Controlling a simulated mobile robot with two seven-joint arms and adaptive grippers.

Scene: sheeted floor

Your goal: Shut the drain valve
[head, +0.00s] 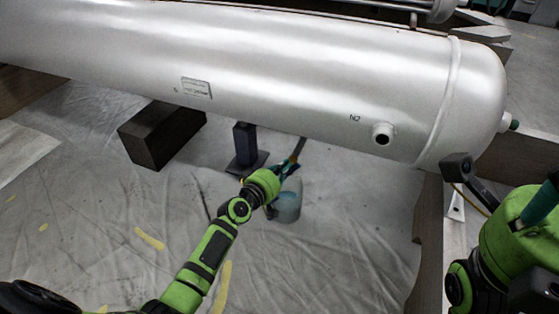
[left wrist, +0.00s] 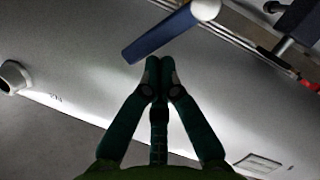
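In the left wrist view a flat blue lever (left wrist: 158,34), which looks like the drain valve's handle, slants across the top. A pale rounded knob (left wrist: 206,9) is at its upper right end. My left gripper (left wrist: 160,66) has its two dark green fingertips together with nothing between them. The tips are just below the lever in the picture; I cannot tell whether they touch it. In the head view my left gripper (head: 289,168) is under the tank's lower edge, and the valve body is hidden. Part of my right arm shows at the right edge, its fingertips not clear.
A large silver tank (head: 270,60) spans the head view, with a short nozzle (head: 383,134) marked N2. A dark block (head: 160,135) and a post (head: 245,145) stand under it. A translucent bluish container (head: 289,203) is below my left gripper. The sheeted floor in front is mostly clear.

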